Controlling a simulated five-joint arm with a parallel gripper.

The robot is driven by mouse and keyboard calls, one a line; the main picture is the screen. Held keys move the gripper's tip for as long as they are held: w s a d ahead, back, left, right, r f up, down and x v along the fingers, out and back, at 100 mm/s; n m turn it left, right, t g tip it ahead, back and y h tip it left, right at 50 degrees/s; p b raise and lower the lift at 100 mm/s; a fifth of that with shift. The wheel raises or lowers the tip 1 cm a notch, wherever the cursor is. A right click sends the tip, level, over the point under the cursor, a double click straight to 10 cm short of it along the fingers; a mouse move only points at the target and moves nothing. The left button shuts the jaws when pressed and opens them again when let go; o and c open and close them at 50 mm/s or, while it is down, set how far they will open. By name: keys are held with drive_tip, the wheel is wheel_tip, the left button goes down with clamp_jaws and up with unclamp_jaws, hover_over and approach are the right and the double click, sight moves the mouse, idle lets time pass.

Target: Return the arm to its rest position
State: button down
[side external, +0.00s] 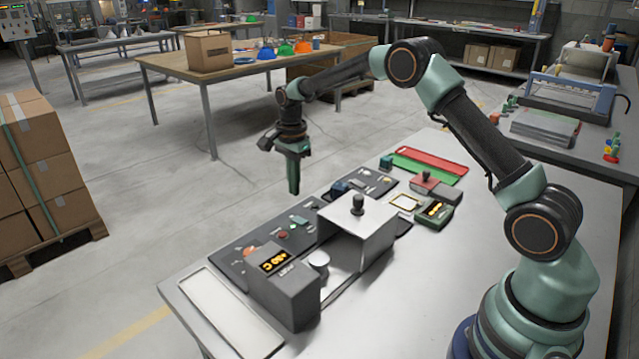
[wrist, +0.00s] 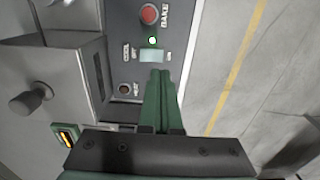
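My gripper (side external: 294,188) hangs pointing down from my outstretched arm, above the far edge of the grey workbench and clear of the things on it. In the wrist view its two green fingers (wrist: 160,75) lie together with nothing seen between them, so it is shut and empty. Beyond the fingertips is a dark control panel (wrist: 124,20) with a red BAKE button (wrist: 149,14) and a pale green switch (wrist: 152,55). The panel also shows in the side view (side external: 235,262).
A metal hood (side external: 372,222) with a dark knob (side external: 357,204) stands mid-bench. Beside it are a grey box with a lit display (side external: 283,292), a green display unit (side external: 434,214), and red (side external: 433,160) and green trays. A white tray (side external: 228,310) lies in front. The bench's right side is largely clear.

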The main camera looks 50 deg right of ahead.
drive_tip(key=s+a+r+n+t, duration=0.3)
drive_tip(key=s+r+n, duration=0.6)
drive_tip(key=r, duration=0.6)
drive_tip(key=s+a+r+n+t, duration=0.1)
drive_tip(key=s+a+n+t, duration=0.1)
drive_tip(key=s+n, duration=0.7)
drive_tip(key=s, duration=0.7)
drive_tip(key=shift+t, duration=0.3)
